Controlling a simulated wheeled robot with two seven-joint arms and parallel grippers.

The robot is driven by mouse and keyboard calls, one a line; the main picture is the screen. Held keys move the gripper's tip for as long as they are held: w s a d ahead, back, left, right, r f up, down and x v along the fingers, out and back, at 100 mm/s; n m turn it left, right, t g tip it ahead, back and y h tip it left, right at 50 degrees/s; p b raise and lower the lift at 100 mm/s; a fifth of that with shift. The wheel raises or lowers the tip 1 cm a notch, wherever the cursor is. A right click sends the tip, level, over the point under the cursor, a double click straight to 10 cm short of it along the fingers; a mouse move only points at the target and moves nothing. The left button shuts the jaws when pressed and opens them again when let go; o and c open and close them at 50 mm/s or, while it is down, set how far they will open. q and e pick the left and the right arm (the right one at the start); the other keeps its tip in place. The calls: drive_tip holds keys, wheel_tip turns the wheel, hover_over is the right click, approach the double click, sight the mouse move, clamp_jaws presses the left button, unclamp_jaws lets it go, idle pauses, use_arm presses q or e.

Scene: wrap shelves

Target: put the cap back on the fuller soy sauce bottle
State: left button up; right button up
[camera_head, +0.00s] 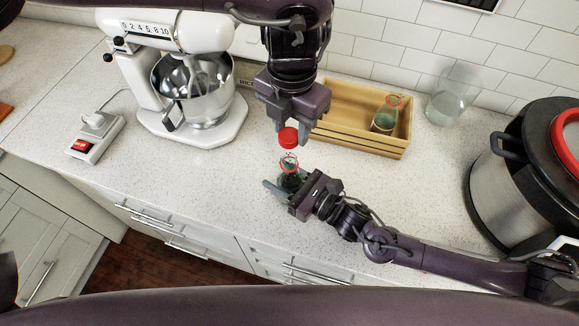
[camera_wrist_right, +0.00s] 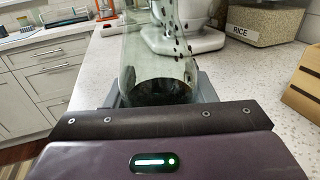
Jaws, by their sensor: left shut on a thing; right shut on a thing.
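My left gripper (camera_head: 289,133) is shut on a red cap (camera_head: 288,138) and holds it just above a soy sauce bottle (camera_head: 289,174). My right gripper (camera_head: 285,187) is shut around this bottle, which has a red ring at its neck. A small gap shows between cap and bottle mouth. In the right wrist view the clear glass bottle (camera_wrist_right: 158,60) shows dark liquid low in it and dark drops on its wall. Another bottle (camera_head: 386,115) with a red ring at its neck stands in the wooden crate (camera_head: 360,143); its fill is hard to tell.
A white stand mixer (camera_head: 190,125) with a steel bowl stands at the left, beside a power strip (camera_head: 95,137). A glass jar (camera_head: 447,104) and a large steel cooker (camera_head: 520,185) stand at the right. The counter's front left (camera_head: 190,180) is clear.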

sight(289, 179)
use_arm(q)
drive_tip(key=shift+f, duration=2.1)
drive_tip(key=shift+f, duration=0.9)
drive_tip(key=shift+f, duration=0.55)
